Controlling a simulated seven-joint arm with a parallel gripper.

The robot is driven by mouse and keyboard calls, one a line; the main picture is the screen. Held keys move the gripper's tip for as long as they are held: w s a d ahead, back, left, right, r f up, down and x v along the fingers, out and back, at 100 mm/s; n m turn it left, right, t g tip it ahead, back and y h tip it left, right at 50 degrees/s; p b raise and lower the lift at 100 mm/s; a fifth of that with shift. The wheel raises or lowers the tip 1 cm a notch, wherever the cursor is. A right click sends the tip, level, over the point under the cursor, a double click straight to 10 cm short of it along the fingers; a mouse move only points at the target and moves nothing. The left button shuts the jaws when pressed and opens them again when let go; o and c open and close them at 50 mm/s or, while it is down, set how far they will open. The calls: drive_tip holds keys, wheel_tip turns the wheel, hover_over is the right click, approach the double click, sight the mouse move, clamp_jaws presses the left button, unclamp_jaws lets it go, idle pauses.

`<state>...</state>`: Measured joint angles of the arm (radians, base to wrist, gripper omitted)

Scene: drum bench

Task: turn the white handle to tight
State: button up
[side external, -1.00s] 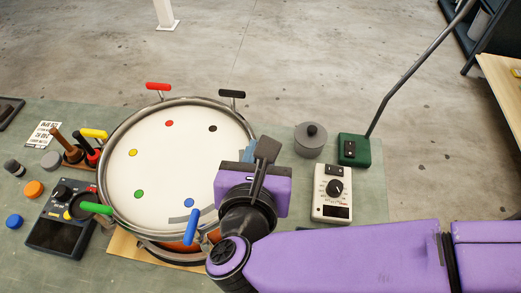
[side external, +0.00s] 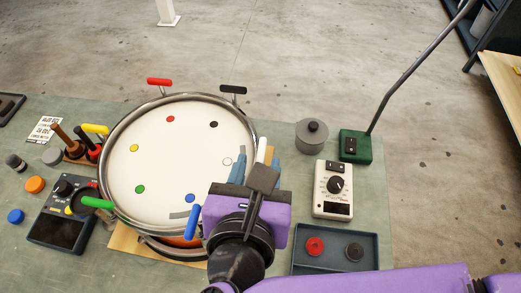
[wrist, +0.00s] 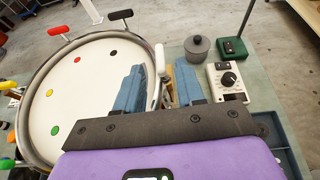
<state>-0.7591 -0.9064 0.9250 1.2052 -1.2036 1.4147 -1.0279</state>
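The white handle (side external: 262,150) stands at the right rim of the drum (side external: 150,160), beside a white dot on the drumhead. In the wrist view the white handle (wrist: 160,60) rises between my two blue fingers. My gripper (side external: 254,168) is open, its fingers on either side of the handle with a gap showing on the right in the wrist view (wrist: 161,82). The handle's lower part is partly hidden by the fingers and the purple gripper body.
Other handles ring the drum: red (side external: 159,82), black (side external: 233,90), yellow (side external: 95,129), green (side external: 97,202) and blue (side external: 192,222). A grey pot (side external: 312,136), a white meter (side external: 333,190), a green box (side external: 355,147) and a tray (side external: 300,263) stand to the right.

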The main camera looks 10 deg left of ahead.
drive_tip(key=v, duration=0.6)
drive_tip(key=shift+s, duration=0.2)
drive_tip(key=shift+r, duration=0.15)
drive_tip(key=w+d+m+g+h, duration=0.1)
drive_tip(key=w+d+m+g, duration=0.35)
drive_tip(key=d, duration=0.95)
drive_tip(key=w+d+m+g+h, duration=0.25)
drive_tip(key=w+d+m, duration=0.35)
drive_tip(key=d, duration=0.8)
drive_tip(key=s+d+f+m+g+y, duration=0.1)
drive_tip(key=s+d+m, duration=0.3)
drive_tip(key=d, duration=0.4)
drive_tip(key=s+d+f+m+g+y, duration=0.1)
drive_tip(key=s+d+m+g, duration=0.2)
drive_tip(key=d+m, duration=0.2)
drive_tip(key=s+d+f+m+g+y, duration=0.1)
drive_tip(key=s+d+m, duration=0.3)
drive_tip(key=d, duration=0.8)
drive_tip(key=shift+s+g, duration=0.3)
drive_tip(key=shift+g, duration=0.4)
